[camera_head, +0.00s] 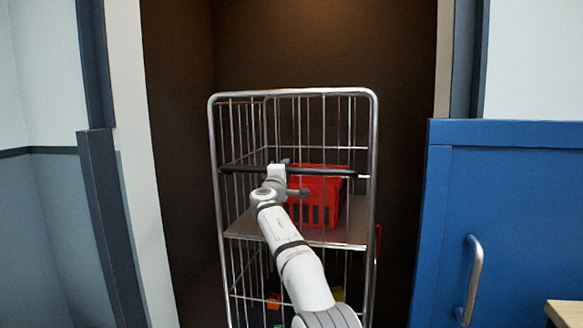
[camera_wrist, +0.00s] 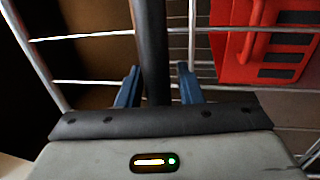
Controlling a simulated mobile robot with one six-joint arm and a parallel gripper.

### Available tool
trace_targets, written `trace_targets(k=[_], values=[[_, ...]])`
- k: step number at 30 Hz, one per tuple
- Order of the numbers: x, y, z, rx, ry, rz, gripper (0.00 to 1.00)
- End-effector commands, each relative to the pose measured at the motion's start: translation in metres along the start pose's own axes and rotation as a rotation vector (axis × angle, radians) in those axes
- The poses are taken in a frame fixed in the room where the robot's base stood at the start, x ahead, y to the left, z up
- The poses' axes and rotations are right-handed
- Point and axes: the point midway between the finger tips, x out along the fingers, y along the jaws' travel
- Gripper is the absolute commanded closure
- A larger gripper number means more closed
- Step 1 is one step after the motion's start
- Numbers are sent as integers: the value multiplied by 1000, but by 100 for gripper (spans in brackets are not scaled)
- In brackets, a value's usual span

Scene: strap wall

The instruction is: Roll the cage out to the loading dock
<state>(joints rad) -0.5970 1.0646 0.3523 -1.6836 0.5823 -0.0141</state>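The cage (camera_head: 374,130) is a tall silver wire roll cage standing upright in a dark recess. A black handle bar (camera_head: 238,170) runs across its near side, and it also shows in the wrist view (camera_wrist: 151,40). My gripper (camera_head: 285,163) is at the middle of this bar. In the wrist view my gripper (camera_wrist: 158,84) has its two blue fingers on either side of the bar, with a gap showing beside it; it looks open. A red crate (camera_head: 318,190) sits on the cage's shelf (camera_head: 345,232). The cage's wheels are out of view, and no loading dock can be made out.
Pale door posts (camera_head: 135,150) frame the recess on both sides. A blue panel (camera_head: 510,215) with a metal handle (camera_head: 473,280) stands close at the right. A wooden edge (camera_head: 565,312) shows at the lower right. Small orange (camera_head: 272,301) and yellow items lie low in the cage.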

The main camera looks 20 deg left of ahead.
Motion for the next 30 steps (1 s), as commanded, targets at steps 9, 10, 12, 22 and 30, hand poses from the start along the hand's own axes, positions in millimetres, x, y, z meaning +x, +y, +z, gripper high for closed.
trace_targets(k=[9,10,12,22,30], values=[[-2,3,-3,-2,3,3,57],[-3,3,-3,-2,3,3,57],[-4,2,-4,-2,4,3,57],[-29,-3,-2,-1,3,5,57],[-62,3,-1,-1,3,4,57]])
